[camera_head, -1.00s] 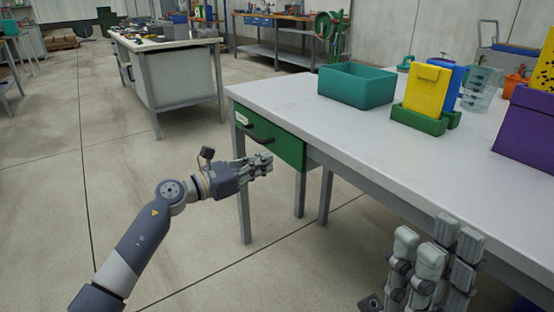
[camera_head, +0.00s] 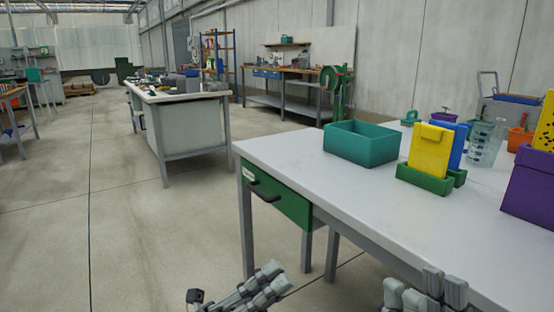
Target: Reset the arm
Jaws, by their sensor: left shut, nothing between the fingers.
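My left gripper (camera_head: 262,287) is at the bottom middle of the head view, below and in front of the green drawer (camera_head: 280,200) and apart from it. It is shut and empty. My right gripper (camera_head: 428,294) is at the bottom right, by the table's front edge, cut off by the frame. Its fingers point up; I cannot tell whether it is open or shut. The drawer, with a black handle (camera_head: 264,192), is closed under the white-topped table (camera_head: 330,190).
On the table stand a teal bin (camera_head: 361,143), a yellow box (camera_head: 431,149) in a green holder (camera_head: 425,179), a blue piece (camera_head: 458,145), a clear beaker (camera_head: 484,143) and a purple box (camera_head: 530,187). A second workbench (camera_head: 188,124) stands behind left. The floor at left is clear.

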